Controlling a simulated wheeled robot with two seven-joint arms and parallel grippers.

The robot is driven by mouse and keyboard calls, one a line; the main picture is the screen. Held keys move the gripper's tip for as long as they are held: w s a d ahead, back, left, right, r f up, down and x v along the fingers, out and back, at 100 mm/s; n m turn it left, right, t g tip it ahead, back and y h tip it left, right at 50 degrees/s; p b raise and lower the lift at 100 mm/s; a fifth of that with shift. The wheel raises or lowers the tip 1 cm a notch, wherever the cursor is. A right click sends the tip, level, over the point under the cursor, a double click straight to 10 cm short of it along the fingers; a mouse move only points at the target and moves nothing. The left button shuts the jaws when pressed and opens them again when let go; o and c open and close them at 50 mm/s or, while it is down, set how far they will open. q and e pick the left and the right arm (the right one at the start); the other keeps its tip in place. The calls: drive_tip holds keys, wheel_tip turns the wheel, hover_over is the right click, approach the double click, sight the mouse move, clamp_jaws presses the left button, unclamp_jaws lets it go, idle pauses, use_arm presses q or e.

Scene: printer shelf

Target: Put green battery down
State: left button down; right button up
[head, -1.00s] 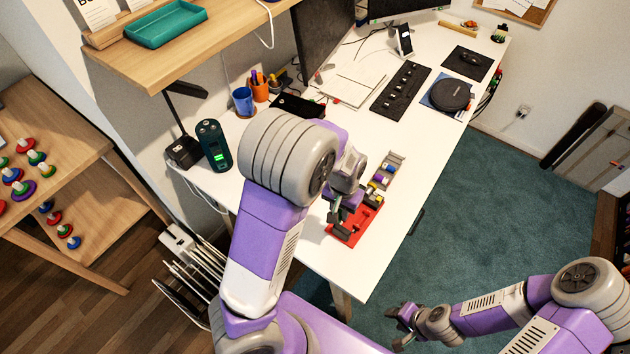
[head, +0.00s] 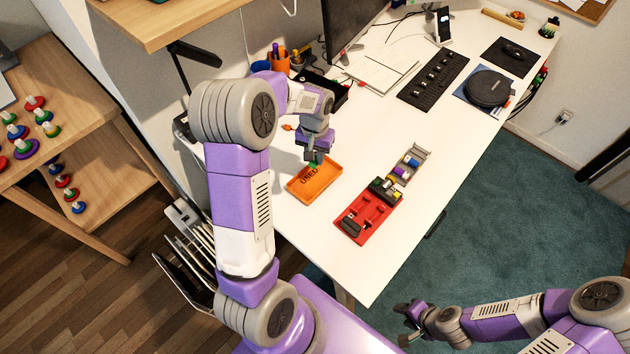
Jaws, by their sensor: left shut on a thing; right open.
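My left gripper (head: 314,158) points down over the far part of an orange tray (head: 325,184) marked "USED". It is shut on the green battery (head: 313,166), of which only a small green bit shows under the fingers. I cannot tell whether the battery touches the tray. My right gripper (head: 408,323) is open and empty, low at the bottom right, away from the table.
A red holder (head: 352,226) with a dark part at its far end lies right of the orange tray. A grey holder (head: 421,155) with several coloured batteries is behind it. A keyboard (head: 434,79), monitor (head: 350,25) and pen cup (head: 279,63) stand further back. The white desk's (head: 310,230) front is clear.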

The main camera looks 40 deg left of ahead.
sight(315, 181)
use_arm(q)
wheel_tip(315, 181, down, 10)
drive_tip(key=shift+r+b, duration=0.25)
drive_tip(key=shift+b, duration=0.8)
drive_tip(key=shift+f+b, duration=0.3)
drive_tip(key=shift+f, duration=0.1)
drive_tip(key=c, duration=0.9)
unclamp_jaws()
drive_tip(key=shift+r, duration=0.1)
drive_tip(key=shift+r, duration=0.1)
drive_tip(key=shift+r+p, duration=0.35)
drive_tip(key=shift+p, duration=0.05)
wheel_tip(315, 181, up, 12)
drive_tip(key=p, duration=0.2)
drive_tip(key=shift+f+p, duration=0.1)
drive_tip(key=shift+p, duration=0.25)
